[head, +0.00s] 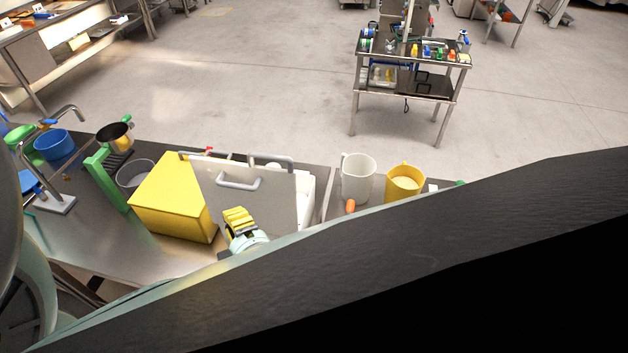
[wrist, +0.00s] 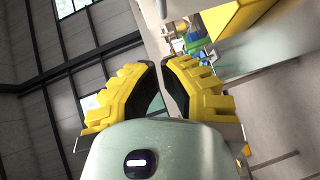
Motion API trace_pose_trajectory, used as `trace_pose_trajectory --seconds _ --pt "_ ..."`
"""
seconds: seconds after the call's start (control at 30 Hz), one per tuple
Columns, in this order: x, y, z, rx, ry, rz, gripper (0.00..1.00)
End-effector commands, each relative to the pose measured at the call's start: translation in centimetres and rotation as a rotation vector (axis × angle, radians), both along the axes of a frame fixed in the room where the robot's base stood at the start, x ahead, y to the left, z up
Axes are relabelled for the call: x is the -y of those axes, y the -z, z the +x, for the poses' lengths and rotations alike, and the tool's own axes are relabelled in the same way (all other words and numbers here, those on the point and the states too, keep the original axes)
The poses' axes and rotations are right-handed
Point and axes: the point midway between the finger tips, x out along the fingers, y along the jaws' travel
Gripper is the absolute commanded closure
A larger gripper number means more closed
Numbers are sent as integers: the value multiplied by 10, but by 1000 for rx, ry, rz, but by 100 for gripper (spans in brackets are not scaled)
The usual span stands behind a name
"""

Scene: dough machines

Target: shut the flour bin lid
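The flour bin appears to be the white bin (head: 307,192), partly hidden behind a large pale grey panel. This panel, seemingly its lid (head: 275,203), has a grey bar handle (head: 238,181) and looks raised and tilted. My gripper (head: 237,214) is in front of the panel's lower left part in the head view; I cannot tell whether it touches. In the wrist view my gripper's yellow fingers (wrist: 158,66) have their tips nearly together, with nothing seen between them.
A yellow box (head: 170,200) stands directly left of the panel. A white pitcher (head: 357,178) and a yellow pitcher (head: 404,183) stand to the right. A green rack (head: 105,180), pots and a sink tap are at the left. My dark arm link covers the lower right.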

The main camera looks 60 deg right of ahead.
Motion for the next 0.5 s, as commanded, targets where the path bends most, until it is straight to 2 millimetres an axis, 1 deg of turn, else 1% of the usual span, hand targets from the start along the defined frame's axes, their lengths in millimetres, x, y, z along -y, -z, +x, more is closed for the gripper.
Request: trace_pose_trajectory --seconds 0.03,0.33,0.4,0.5 --pt "4 5 12 3 -7 -2 100" --pt "26 14 70 4 -7 2 100" --pt "36 14 70 1 -1 1 100" --pt "44 17 74 2 -5 2 100"
